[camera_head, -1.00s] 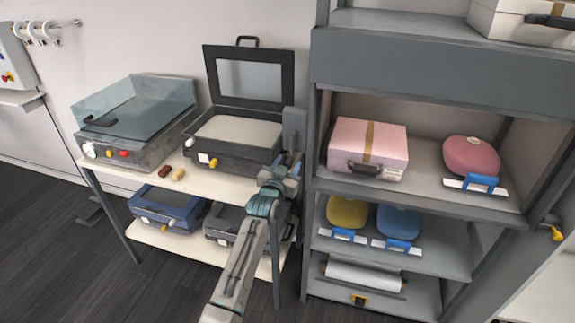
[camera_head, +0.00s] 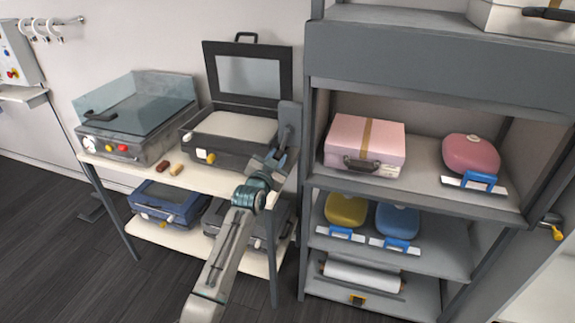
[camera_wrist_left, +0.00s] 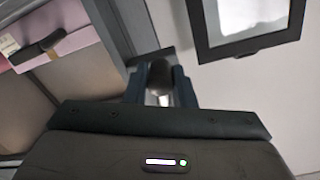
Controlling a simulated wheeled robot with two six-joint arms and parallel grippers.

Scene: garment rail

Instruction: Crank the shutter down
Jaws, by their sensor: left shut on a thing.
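The shutter (camera_head: 430,72) shows as a grey horizontal panel across the upper part of the grey shelf unit. The compartment below it stands open. A grey crank housing (camera_head: 289,113) sits on the unit's left side. My left gripper (camera_head: 280,160) is just below that housing and is shut on the crank handle. In the left wrist view the fingers hold the dark, rounded handle (camera_wrist_left: 159,74). Most of the crank is hidden by the gripper. My right gripper is in neither view.
The shelf unit holds a pink case (camera_head: 364,146) and a red bag (camera_head: 470,154). A table (camera_head: 205,178) left of my arm bears an open black case (camera_head: 247,72) close to the gripper. A yellow handle (camera_head: 552,228) juts out at the unit's right side.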

